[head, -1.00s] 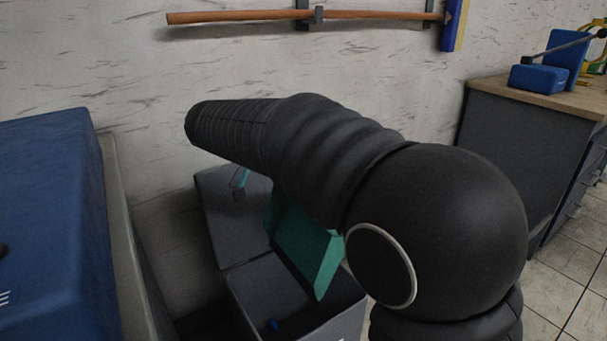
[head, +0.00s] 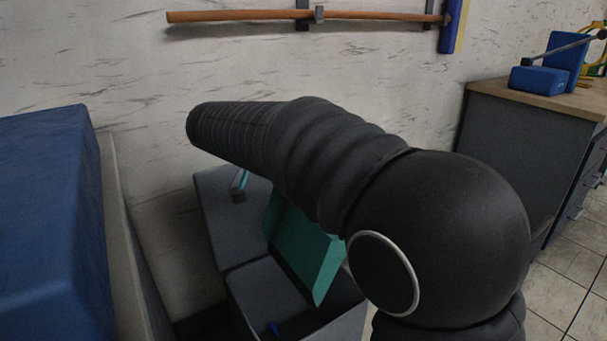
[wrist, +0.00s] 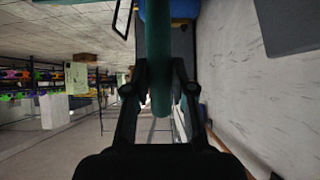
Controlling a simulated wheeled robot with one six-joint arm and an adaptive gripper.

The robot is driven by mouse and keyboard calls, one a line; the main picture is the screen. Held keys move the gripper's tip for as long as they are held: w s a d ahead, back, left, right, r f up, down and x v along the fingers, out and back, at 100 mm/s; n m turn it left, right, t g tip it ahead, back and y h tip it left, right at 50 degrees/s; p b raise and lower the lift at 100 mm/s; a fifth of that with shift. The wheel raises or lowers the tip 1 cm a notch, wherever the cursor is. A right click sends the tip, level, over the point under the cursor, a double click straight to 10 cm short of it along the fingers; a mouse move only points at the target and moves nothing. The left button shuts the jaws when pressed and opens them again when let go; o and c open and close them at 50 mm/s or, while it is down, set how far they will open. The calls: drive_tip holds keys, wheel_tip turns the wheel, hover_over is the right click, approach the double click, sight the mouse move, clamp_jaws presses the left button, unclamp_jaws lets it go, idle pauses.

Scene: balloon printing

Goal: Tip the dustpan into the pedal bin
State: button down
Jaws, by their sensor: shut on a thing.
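The green dustpan (head: 303,250) is steeply tilted, its lower edge over the opening of the grey pedal bin (head: 340,325). The bin is open, and its grey lid (head: 225,225) stands up behind the opening. In the wrist view, my gripper (wrist: 160,88) is shut on the green dustpan handle (wrist: 158,50). In the head view my arm hides the gripper and part of the dustpan.
A large blue box-like thing (head: 45,220) stands close on the left. A wooden-handled tool (head: 240,16) hangs on the wall behind. A grey cabinet with a wooden top (head: 530,95) stands at right, with blue objects (head: 540,79) on it. Floor is clear at lower right.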

wheel_tip(320, 180, up, 2)
drive_tip(key=shift+d+r+g+y+p, duration=0.15)
drive_tip(key=shift+g+y+p, duration=0.45)
drive_tip(key=shift+p, duration=0.65)
wheel_tip(320, 180, up, 3)
drive_tip(key=g+y+p, duration=0.1)
drive_tip(key=y+p, duration=0.1)
drive_tip(key=p, duration=0.2)
drive_tip(key=g+y+p, duration=0.1)
drive_tip(key=y+p, duration=0.2)
drive_tip(key=p, duration=0.1)
drive_tip(key=shift+w+r+g, duration=0.1)
drive_tip(key=shift+r+g, duration=0.05)
drive_tip(key=shift+g, duration=0.25)
drive_tip(key=shift+y, duration=0.4)
drive_tip(key=r+g+y, duration=0.1)
drive_tip(key=g+y, duration=0.1)
drive_tip(key=y, duration=0.1)
drive_tip(key=shift+r, duration=0.4)
drive_tip(key=shift+r+g+y, duration=0.35)
drive_tip(key=shift+g+y, duration=0.05)
drive_tip(key=shift+g, duration=0.1)
